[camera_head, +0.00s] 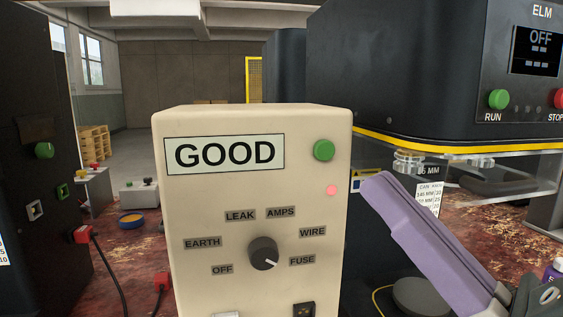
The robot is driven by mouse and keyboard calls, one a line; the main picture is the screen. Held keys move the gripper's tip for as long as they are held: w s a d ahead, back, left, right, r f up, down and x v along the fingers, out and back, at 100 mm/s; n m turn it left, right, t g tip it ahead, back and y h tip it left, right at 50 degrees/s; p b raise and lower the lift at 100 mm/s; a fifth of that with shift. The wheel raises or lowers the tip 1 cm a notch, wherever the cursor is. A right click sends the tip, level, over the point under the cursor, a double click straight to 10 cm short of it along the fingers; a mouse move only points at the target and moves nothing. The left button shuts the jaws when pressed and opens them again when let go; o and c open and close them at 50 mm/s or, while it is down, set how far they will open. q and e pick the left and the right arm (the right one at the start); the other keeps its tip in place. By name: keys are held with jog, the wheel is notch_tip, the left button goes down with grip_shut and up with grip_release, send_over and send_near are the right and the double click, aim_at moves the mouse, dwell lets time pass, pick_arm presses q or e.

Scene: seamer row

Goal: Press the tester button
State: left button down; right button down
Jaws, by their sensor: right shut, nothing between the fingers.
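The cream tester box (180,210) stands upright in the middle, its front facing me. Its display (225,155) reads GOOD. The round green tester button (324,150) is at the upper right of the front, with a small lit pink-red lamp (332,190) below it. A dark knob (263,253) has its white mark turned to the right, toward the FUSE label. My right gripper (378,184), with purple fingers, comes in from the lower right. It is shut and empty, its tip right of and below the button, apart from it in the picture. My left gripper is not in view.
A black ELM machine (400,70) with a display reading OFF and a clear guard stands at the right, behind my gripper. A dark cabinet (40,200) stands at the left.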

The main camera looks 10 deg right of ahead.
jog(key=b, duration=0.4)
send_near(324, 150)
jog(key=w+a+r, duration=0.1)
jog(key=a+r, duration=0.2)
jog(key=r, duration=0.1)
jog(key=shift+w+a+r, duration=0.15)
jog(key=shift+w, duration=0.25)
jog(key=shift+w+a+r, duration=0.15)
jog(key=shift+w, duration=0.2)
dwell(0.8)
jog(key=shift+w, duration=0.15)
jog(key=shift+w+b, duration=0.3)
dwell(0.4)
